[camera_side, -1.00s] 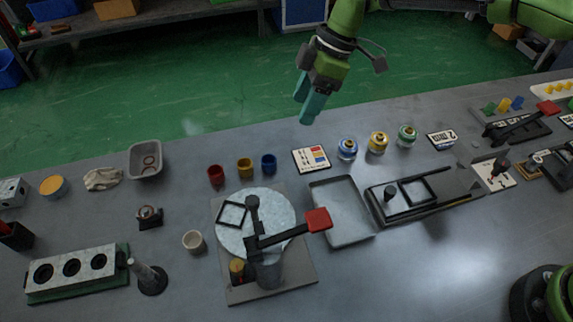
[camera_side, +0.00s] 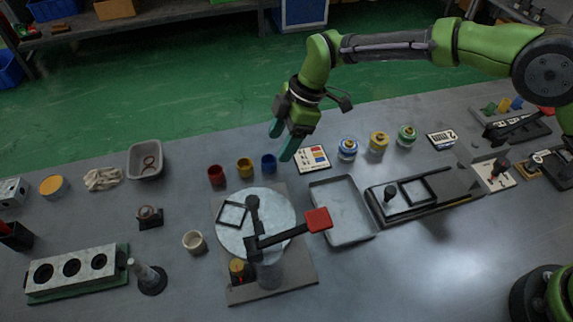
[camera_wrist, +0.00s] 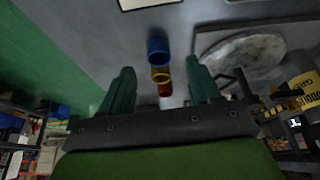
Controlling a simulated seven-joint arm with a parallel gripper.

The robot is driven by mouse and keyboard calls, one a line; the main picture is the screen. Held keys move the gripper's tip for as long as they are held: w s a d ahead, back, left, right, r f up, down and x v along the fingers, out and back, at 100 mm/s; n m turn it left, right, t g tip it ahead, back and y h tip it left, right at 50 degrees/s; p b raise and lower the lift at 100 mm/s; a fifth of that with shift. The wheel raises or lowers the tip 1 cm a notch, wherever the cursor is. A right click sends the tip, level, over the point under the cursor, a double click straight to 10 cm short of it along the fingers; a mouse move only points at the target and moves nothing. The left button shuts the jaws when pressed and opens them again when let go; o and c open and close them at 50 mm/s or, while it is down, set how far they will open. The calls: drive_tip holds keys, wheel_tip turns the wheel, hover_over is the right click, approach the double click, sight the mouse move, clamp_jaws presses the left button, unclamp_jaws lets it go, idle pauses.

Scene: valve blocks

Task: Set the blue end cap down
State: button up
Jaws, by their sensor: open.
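The blue end cap (camera_side: 268,163) stands on the grey table at the right end of a row with a yellow cap (camera_side: 244,167) and a red cap (camera_side: 216,175). My gripper (camera_side: 281,144) is open and empty, above and just to the right of the blue end cap in the side view. In the wrist view the blue end cap (camera_wrist: 158,48) lies beyond and between the open fingers (camera_wrist: 160,88), apart from both. The yellow and red caps show below it there.
A round plate (camera_side: 281,209) with a red-ended lever stands in front of the caps. An empty grey tray (camera_side: 343,232) is to its right. A white card (camera_side: 300,160) and several coloured-label jars (camera_side: 378,143) stand right of the caps. A grey bin (camera_side: 136,163) is at left.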

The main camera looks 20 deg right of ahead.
drive_tip(key=x, duration=0.5)
drive_tip(key=shift+w+f, duration=0.1)
drive_tip(key=shift+w, duration=0.05)
drive_tip(key=shift+c, duration=0.3)
clamp_jaws()
drive_tip(key=shift+r, duration=0.2)
